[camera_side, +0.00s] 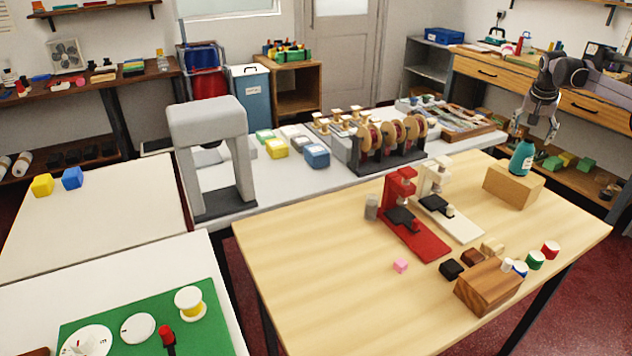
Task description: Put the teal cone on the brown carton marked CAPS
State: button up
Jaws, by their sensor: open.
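The teal cone (521,159) stands upright on top of a light brown carton (512,187) at the right back of the wooden table. No CAPS marking is readable on the carton from here. My gripper (532,132) is open, pointing down just above the cone's tip. It appears clear of the cone, though the small gap is hard to judge from this side.
A red press (408,222) and a white press (441,206) stand mid-table. The table's left part is clear.

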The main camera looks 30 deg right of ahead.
jog(key=s+a+r+n+t+y, duration=0.1)
jog(key=s+a+r+n, duration=0.15)
jog(key=a, duration=1.05)
jog(key=s+a+r+n+t, duration=0.15)
jog(key=a+r+n, duration=0.25)
jog(key=a, duration=0.8)
jog(key=s+a+f+n+t+y, duration=0.1)
jog(key=s+a+f+n, duration=0.2)
jog(key=s+a, duration=0.5)
jog(key=s+a+f+n+t+y, duration=0.2)
jog(key=s+a+f+n, duration=0.2)
jog(key=a, duration=0.8)
jog(key=s+f, duration=0.2)
jog(key=s, duration=0.2)
jog(key=shift+s+f, duration=0.3)
